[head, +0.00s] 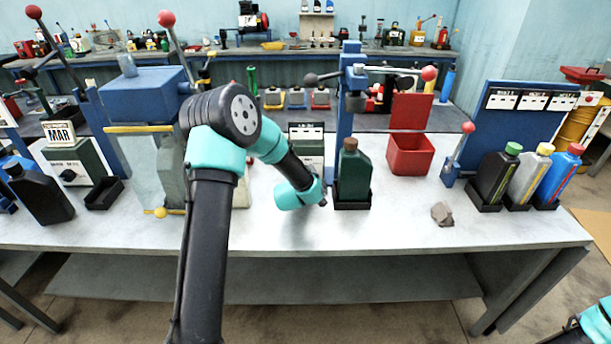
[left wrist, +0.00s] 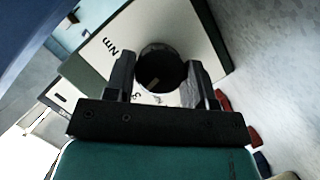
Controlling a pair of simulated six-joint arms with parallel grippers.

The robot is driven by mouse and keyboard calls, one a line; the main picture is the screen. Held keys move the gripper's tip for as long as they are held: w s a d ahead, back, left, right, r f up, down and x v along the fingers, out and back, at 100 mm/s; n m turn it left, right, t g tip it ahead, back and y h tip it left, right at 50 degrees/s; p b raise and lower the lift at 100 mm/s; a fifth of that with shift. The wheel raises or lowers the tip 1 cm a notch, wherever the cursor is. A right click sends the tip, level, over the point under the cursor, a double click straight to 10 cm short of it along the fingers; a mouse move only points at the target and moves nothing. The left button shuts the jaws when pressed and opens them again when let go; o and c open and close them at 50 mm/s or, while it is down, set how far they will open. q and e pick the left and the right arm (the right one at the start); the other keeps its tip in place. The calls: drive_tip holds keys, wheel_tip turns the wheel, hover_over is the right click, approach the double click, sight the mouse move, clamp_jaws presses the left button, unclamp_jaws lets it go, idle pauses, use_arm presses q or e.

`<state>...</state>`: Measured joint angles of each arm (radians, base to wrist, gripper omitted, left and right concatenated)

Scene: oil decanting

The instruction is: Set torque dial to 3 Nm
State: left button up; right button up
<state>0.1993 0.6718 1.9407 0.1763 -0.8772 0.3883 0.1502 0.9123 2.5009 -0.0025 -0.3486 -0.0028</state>
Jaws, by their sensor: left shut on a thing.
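In the left wrist view a round black dial (left wrist: 168,70) sits on a pale panel (left wrist: 112,48) lettered "Nm". The fingers of my left gripper (left wrist: 160,66) are on both sides of the dial, shut on it. A short pale mark on the dial points down-left, towards a printed figure that looks like a 3 (left wrist: 137,96). Other scale figures are mostly hidden by the gripper. In the head view my left gripper (head: 325,191) is largely hidden behind my wrist, and the dial cannot be made out there. My right gripper is out of view; only part of its arm shows at bottom right.
A dark green bottle with a brown cap (head: 353,178) stands close right of my left wrist. The front of the white bench (head: 400,230) is largely clear.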

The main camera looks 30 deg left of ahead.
use_arm(q)
drive_tip(key=shift+m+g+y, duration=0.3)
drive_tip(key=shift+m, duration=0.5)
drive_tip(key=o, duration=0.9)
drive_tip(key=shift+o, duration=0.2)
drive_tip(key=v, duration=1.7)
drive_tip(key=shift+s, duration=0.2)
drive_tip(key=shift+d, duration=0.2)
